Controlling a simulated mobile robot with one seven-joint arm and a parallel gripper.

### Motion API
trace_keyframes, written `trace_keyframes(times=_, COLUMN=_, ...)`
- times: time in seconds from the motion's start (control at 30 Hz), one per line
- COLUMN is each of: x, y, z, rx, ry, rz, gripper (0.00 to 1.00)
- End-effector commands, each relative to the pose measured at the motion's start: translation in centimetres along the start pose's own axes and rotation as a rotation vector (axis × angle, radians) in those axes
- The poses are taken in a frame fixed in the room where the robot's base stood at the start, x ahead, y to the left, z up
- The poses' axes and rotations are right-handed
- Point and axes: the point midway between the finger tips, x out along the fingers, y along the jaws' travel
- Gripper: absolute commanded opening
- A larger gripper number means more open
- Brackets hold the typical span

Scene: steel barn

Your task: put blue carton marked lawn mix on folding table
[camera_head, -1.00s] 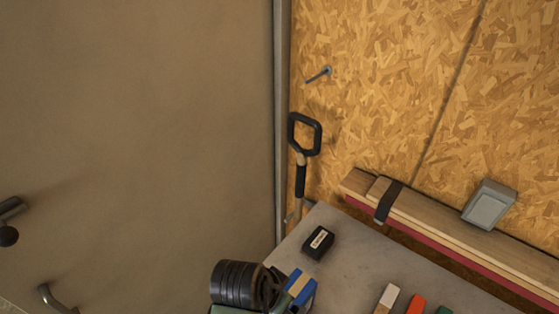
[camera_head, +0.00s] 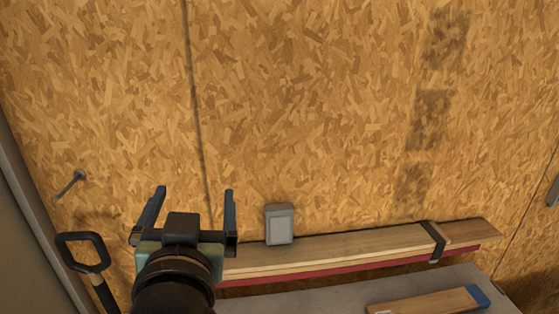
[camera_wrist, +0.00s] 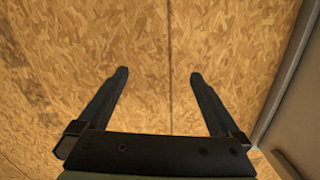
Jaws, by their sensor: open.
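My gripper (camera_head: 194,190) stands at the lower left of the head view, raised in front of the chipboard wall. Its two dark fingers are spread wide with nothing between them. In the wrist view, the open gripper (camera_wrist: 159,74) has only bare chipboard between and beyond its fingers. No blue carton marked lawn mix can be made out in either current view. A grey flat surface (camera_head: 330,300) shows at the bottom of the head view; I cannot tell whether it is the folding table. My arm hides its left part.
Strapped boards (camera_head: 340,246) lie along the wall behind the grey surface. A grey box (camera_head: 279,224) is by the wall. A wooden piece with a blue end (camera_head: 430,301) lies on the surface. A black-handled tool (camera_head: 82,252) and a metal peg (camera_head: 71,184) are at left.

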Motion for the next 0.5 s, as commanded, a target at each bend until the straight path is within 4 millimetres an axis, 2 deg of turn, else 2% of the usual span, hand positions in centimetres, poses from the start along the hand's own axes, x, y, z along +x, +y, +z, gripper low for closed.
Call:
trace_keyframes(times=0.03, x=-1.0, y=2.0, z=-5.1, rx=-0.019, ry=0.144, rz=0.025, gripper=1.0)
trace_keyframes(times=0.1, x=-3.2, y=4.1, z=-11.2, rx=-0.061, ry=0.33, rz=0.056, gripper=1.0)
trace_keyframes(times=0.2, x=-7.3, y=6.3, z=-18.1, rx=-0.128, ry=0.56, rz=0.105, gripper=1.0)
trace_keyframes(times=0.3, x=-11.2, y=7.5, z=-22.6, rx=-0.188, ry=0.73, rz=0.147, gripper=1.0)
trace_keyframes(times=0.33, x=-12.1, y=7.7, z=-23.6, rx=-0.203, ry=0.768, rz=0.156, gripper=1.0)
trace_keyframes(times=0.4, x=-13.8, y=8.0, z=-25.1, rx=-0.228, ry=0.832, rz=0.173, gripper=1.0)
trace_keyframes(times=0.5, x=-15.0, y=8.1, z=-26.1, rx=-0.247, ry=0.876, rz=0.185, gripper=1.0)
